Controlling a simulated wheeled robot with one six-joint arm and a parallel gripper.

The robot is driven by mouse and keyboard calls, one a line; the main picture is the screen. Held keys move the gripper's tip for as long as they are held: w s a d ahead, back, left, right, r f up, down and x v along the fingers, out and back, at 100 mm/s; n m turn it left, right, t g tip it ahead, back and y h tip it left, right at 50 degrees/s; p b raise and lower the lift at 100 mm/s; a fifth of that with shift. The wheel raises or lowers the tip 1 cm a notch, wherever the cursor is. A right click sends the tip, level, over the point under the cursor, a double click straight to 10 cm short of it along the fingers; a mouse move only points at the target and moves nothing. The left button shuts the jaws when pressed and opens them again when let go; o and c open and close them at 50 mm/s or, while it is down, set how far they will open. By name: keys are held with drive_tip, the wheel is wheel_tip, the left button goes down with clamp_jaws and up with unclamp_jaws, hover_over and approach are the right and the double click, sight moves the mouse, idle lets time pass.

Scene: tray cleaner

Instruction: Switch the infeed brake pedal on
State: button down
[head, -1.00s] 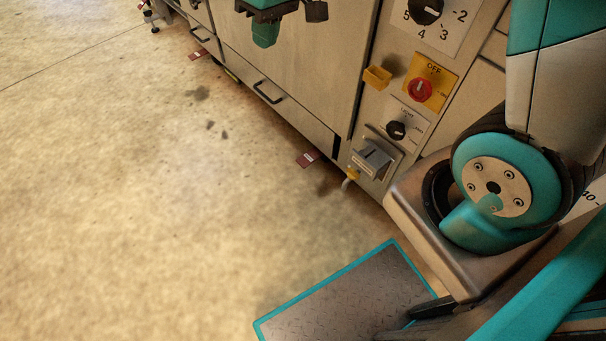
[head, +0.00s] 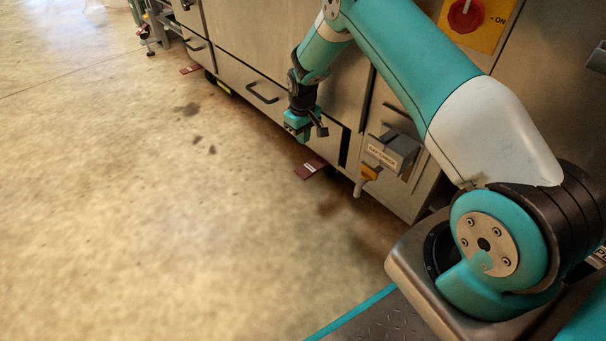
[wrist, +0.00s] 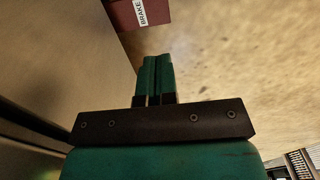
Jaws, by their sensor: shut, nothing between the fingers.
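A dark red pedal (head: 309,169) with a small white label juts out at floor level from the foot of the machine. In the wrist view a dark red pedal (wrist: 133,14) at the top edge carries a white label reading BRAKE; only part of it shows. My gripper (head: 300,137) points down in front of the machine, above and slightly left of the near pedal in the head view, apart from it. In the wrist view my gripper (wrist: 155,60) has its teal fingers together and empty, below the pedal in the picture.
Another dark red pedal (head: 190,69) lies farther along the machine's foot. A drawer handle (head: 262,93) is close by my arm. A grey labelled box (head: 393,151) and a yellow part (head: 369,174) stick out to the right. The floor (head: 130,220) at left is open.

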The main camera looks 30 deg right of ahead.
sight(303, 173)
drive_tip(key=shift+r, duration=0.1)
wheel_tip(303, 173, down, 14)
drive_tip(key=b, duration=0.9)
